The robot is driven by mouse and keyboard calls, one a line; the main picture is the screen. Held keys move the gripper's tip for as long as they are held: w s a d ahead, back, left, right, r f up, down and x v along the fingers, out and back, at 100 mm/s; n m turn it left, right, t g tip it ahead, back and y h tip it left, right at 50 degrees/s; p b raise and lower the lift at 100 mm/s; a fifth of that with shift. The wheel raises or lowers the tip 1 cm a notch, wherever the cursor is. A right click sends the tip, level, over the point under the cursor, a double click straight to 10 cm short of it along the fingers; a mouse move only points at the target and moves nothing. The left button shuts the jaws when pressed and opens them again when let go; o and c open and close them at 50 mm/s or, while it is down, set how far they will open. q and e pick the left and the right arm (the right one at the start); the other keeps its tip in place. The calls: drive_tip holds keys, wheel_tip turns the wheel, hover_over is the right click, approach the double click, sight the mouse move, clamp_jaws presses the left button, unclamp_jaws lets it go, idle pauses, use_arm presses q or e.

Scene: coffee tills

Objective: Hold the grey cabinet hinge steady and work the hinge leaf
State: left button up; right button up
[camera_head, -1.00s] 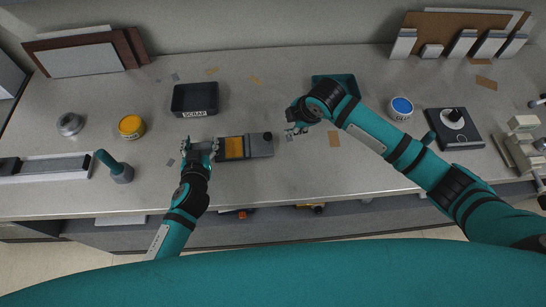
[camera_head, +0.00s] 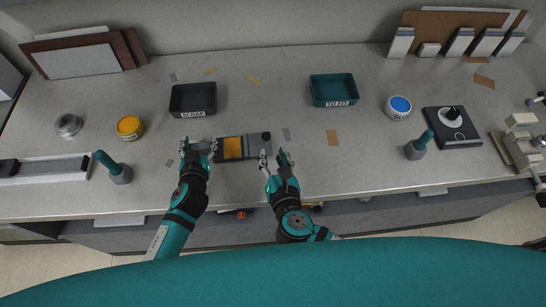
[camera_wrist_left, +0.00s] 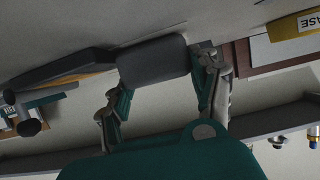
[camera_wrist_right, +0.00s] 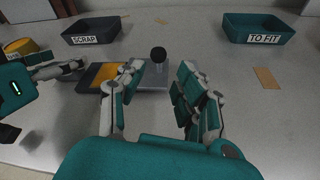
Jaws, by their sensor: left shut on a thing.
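My right gripper (camera_head: 275,156) is open at the hinge's right end. In the right wrist view its fingers (camera_wrist_right: 160,92) are spread, with the knob (camera_wrist_right: 158,54) and grey leaf (camera_wrist_right: 154,80) beyond the gap between them. I cannot tell whether they touch the leaf.
A black SCRAP tray (camera_head: 194,100) and a teal TO FIT tray (camera_head: 334,90) stand behind the hinge. A yellow tub (camera_head: 130,127) and teal-handled tool (camera_head: 115,169) are left; a blue-lidded tub (camera_head: 399,106) and another teal-handled tool (camera_head: 418,147) are right.

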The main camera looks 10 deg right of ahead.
sight(266, 139)
drive_tip(key=shift+w+a, duration=0.15)
drive_tip(key=shift+w, duration=0.15)
drive_tip(key=x, duration=0.7)
drive_tip(key=shift+w, duration=0.15)
drive_tip(key=shift+f, duration=0.1)
drive_tip(key=c, duration=0.6)
drive_tip(key=shift+a, duration=0.15)
